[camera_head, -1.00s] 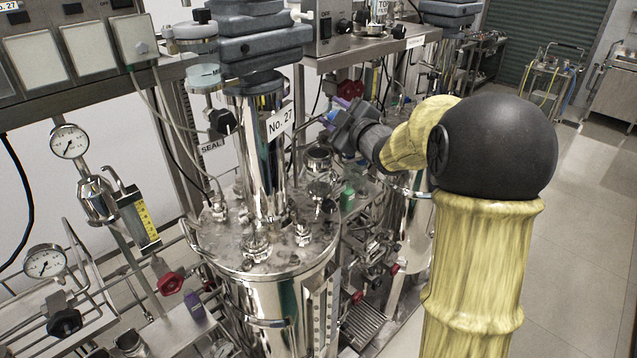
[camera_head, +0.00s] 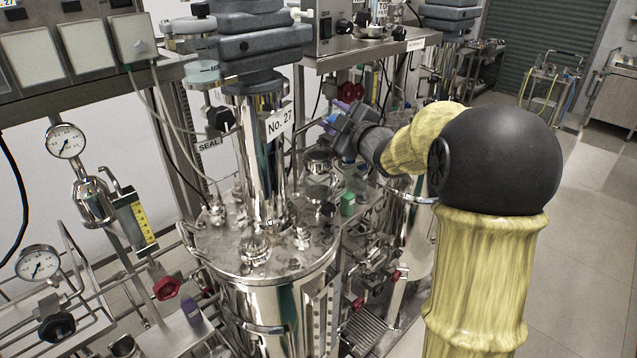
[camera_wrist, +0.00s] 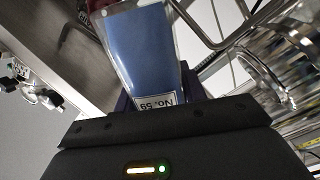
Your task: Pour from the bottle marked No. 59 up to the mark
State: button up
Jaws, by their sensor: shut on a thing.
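The bottle marked No. 59 (camera_wrist: 145,50) fills the upper middle of the wrist view. It is clear, with blue contents, and its label reads upside down there. My gripper (camera_wrist: 160,92) is shut on this bottle, with dark jaws at its sides. In the head view my gripper (camera_head: 345,132) is beyond the steel vessel marked No. 27 (camera_head: 265,265), above the lid's right side. Only a small purple-blue bit shows by the jaws there; the rest of the bottle is hidden. I cannot make out the fill mark or the receiving container.
Pressure gauges (camera_head: 66,140) and a yellow-scaled sight gauge (camera_head: 142,222) stand at left. Fittings crowd the vessel lid, with a green-capped item (camera_head: 347,205) at its right. A purple-topped item (camera_head: 191,310) sits low at left. The floor (camera_head: 580,230) at right is clear.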

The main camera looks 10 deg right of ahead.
jog(key=shift+f+n+b, duration=0.65)
jog(key=shift+n+b, duration=0.55)
jog(key=shift+b, duration=1.65)
dwell(1.8)
jog(key=shift+n+b, duration=0.6)
jog(key=shift+b, duration=0.4)
dwell(2.3)
